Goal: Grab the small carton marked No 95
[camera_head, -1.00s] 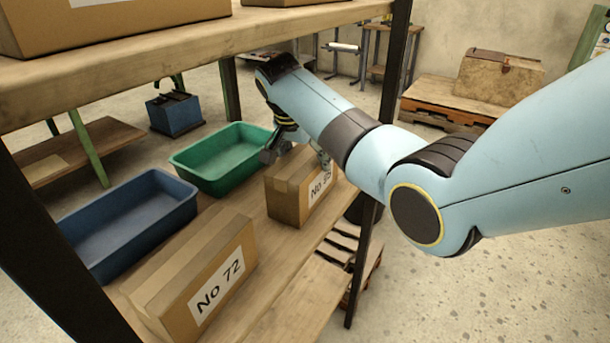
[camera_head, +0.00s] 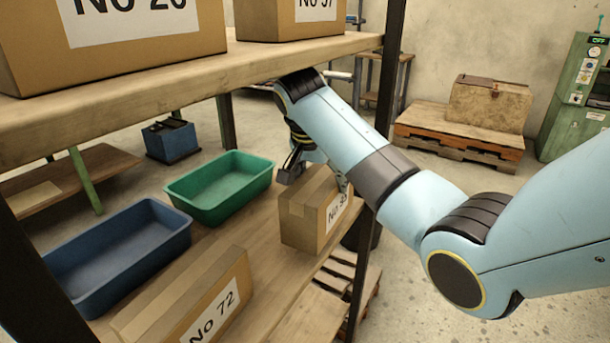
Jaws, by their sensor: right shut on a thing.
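The small brown carton (camera_head: 305,225) with a white label stands on the lower shelf board. Its label reads No 9 and a digit partly hidden by my right gripper. My right gripper (camera_head: 318,178) reaches in under the upper shelf, with one finger on the carton's far left side and the other on its label side. It is shut on this carton. Whether the carton touches the board cannot be told clearly. My left gripper is not in view.
A carton marked No 72 (camera_head: 200,300) stands nearer on the lower board (camera_head: 262,262). A blue tray (camera_head: 120,250) and a green tray (camera_head: 222,190) lie to the left. The upper shelf (camera_head: 200,82) with two larger cartons hangs above. A dark post (camera_head: 393,60) stands at right.

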